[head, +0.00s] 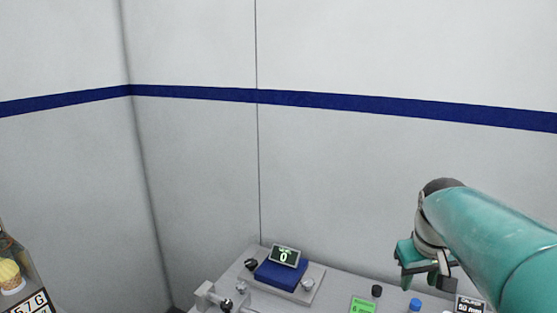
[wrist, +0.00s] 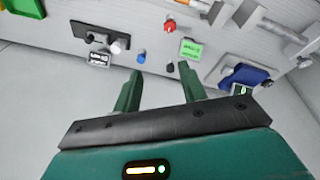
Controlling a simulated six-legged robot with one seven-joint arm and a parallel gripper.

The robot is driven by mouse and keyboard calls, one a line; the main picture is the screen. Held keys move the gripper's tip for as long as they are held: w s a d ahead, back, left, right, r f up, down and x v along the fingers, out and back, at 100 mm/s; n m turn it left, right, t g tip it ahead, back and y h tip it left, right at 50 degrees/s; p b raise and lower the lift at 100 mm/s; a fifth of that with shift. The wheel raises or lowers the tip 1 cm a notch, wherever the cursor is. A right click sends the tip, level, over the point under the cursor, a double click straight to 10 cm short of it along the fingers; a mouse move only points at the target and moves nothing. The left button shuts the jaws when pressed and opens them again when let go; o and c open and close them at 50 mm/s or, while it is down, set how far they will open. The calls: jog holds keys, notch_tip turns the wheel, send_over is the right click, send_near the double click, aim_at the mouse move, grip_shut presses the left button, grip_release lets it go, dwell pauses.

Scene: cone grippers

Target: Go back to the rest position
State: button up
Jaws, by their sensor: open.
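My gripper (head: 428,282) is at the right of the head view, at the end of my teal arm, over or close by the grey bench. In the wrist view my gripper (wrist: 158,76) shows two green fingers spread apart with nothing between them. The fingers point toward the bench top (wrist: 225,38). A small black knob (wrist: 170,68) appears near the right finger, but I cannot tell how far beyond it lies. My arm hides part of the bench in the head view.
The bench (head: 328,289) carries a blue device with a display (head: 285,256), a green label (head: 362,305), a black knob (head: 376,291) and a blue knob (head: 415,304). A red knob (wrist: 169,25) shows in the wrist view. Pale walls stand behind; the space above the bench is clear.

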jog(key=s+a+f+t+y, duration=0.1)
jog(key=s+a+f+t, duration=0.2)
jog(key=s+a, duration=1)
jog(key=shift+a, duration=1)
jog(key=shift+d, duration=0.1)
